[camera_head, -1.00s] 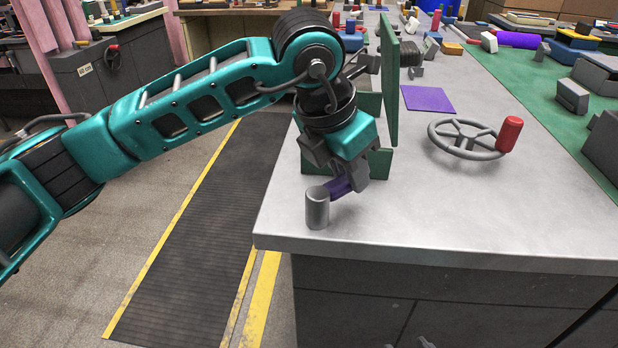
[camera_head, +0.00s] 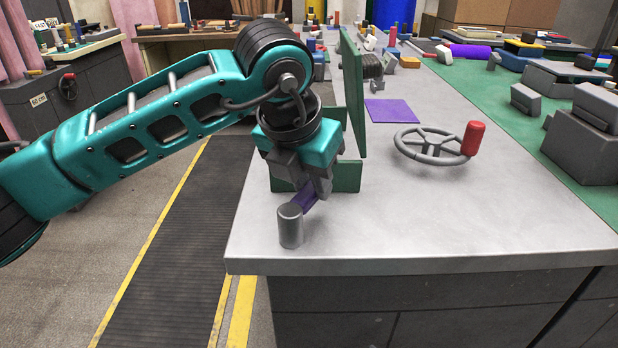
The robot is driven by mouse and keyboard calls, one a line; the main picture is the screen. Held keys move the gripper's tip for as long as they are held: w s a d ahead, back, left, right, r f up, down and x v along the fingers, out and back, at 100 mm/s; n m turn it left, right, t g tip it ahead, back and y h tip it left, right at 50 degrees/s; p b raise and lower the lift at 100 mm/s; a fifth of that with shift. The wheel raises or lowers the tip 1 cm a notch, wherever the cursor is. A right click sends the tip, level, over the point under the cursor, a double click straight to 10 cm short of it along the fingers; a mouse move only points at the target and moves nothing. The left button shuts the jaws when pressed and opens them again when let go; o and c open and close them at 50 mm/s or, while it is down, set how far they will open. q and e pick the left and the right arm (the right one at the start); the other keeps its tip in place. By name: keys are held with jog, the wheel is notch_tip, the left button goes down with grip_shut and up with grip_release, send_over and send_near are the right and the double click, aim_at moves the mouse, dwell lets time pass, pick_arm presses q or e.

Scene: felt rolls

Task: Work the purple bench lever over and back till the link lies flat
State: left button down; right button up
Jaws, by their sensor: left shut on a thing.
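The purple lever (camera_head: 304,201) shows as a short purple piece between my left gripper and a grey upright cylinder (camera_head: 290,226) near the bench's front left corner. My left gripper (camera_head: 310,188) comes down over the lever from behind and is shut on it. The fingers hide much of the lever. A green block (camera_head: 346,177) and a tall green plate (camera_head: 352,95) stand just behind the gripper. I cannot make out the link; the gripper and green parts may hide it. My right gripper is not in view.
The grey bench top (camera_head: 450,225) is clear at the front. A grey handwheel (camera_head: 430,158) with a red knob (camera_head: 473,138) stands to the right. A flat purple square (camera_head: 392,111) lies behind it. Grey blocks (camera_head: 585,140) sit on a green mat at the right.

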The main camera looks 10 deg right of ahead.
pick_arm(q)
jog(key=c, duration=0.9)
grip_release()
jog(key=shift+r, duration=0.1)
jog(key=p+v, duration=0.1)
jog(key=v, duration=1.1)
jog(key=shift+a+r, duration=0.1)
jog(key=shift+r, duration=0.25)
